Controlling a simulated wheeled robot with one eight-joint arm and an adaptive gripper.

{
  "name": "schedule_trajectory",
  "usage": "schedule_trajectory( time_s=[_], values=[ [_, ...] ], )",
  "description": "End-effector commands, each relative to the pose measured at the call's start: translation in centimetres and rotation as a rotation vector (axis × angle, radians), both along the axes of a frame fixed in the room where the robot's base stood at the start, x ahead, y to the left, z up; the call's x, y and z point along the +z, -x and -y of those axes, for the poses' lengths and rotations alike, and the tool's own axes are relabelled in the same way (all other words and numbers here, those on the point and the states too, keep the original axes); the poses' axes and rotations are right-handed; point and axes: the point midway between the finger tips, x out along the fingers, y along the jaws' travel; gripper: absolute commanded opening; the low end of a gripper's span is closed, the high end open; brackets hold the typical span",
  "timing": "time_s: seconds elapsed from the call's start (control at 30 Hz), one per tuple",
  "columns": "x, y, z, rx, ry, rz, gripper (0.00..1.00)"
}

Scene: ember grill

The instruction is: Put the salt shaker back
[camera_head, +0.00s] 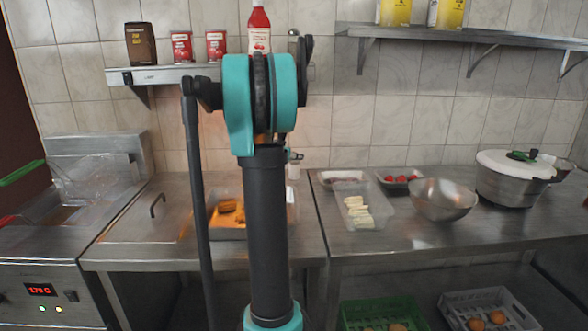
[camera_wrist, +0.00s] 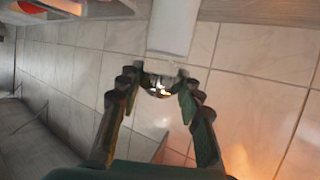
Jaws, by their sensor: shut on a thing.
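The salt shaker has a white body and a shiny metal cap. In the wrist view the salt shaker (camera_wrist: 172,30) points away from my gripper (camera_wrist: 160,88), whose two fingers close on it around the cap. In the head view my arm hides most of the gripper. A small dark part of my gripper (camera_head: 294,156) shows just right of the arm, with the white shaker body (camera_head: 293,171) below it, in front of the tiled wall and above the steel counter. The wall shelf (camera_head: 165,75) is higher up, behind my arm.
The shelf holds a brown tin (camera_head: 140,43), two red tins (camera_head: 181,46) and a red bottle (camera_head: 259,33). The counter holds a food tray (camera_head: 228,233), a bowl (camera_head: 443,199) and a lidded pot (camera_head: 512,180). A fryer (camera_head: 50,280) stands at left.

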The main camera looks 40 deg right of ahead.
Motion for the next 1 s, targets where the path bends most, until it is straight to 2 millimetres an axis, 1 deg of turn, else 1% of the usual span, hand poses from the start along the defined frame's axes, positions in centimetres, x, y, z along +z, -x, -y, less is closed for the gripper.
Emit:
schedule_trajectory(
  time_s=[0.03,0.17,0.33,0.43,0.83,0.87,1.0],
  values=[
    [-0.5,0.0,0.0,0.0,0.0,0.0,0.0],
    [-1.3,0.0,0.0,0.0,0.0,0.0,0.0],
    [-3.6,0.0,0.0,0.0,0.0,0.0,0.0],
    [-4.6,0.0,0.0,0.0,0.0,0.0,0.0],
    [-5.1,0.0,0.0,0.0,0.0,0.0,0.0],
    [-5.1,0.0,0.0,0.0,0.0,0.0,0.37],
    [-5.1,0.0,0.0,0.0,0.0,0.0,0.54]
  ],
)
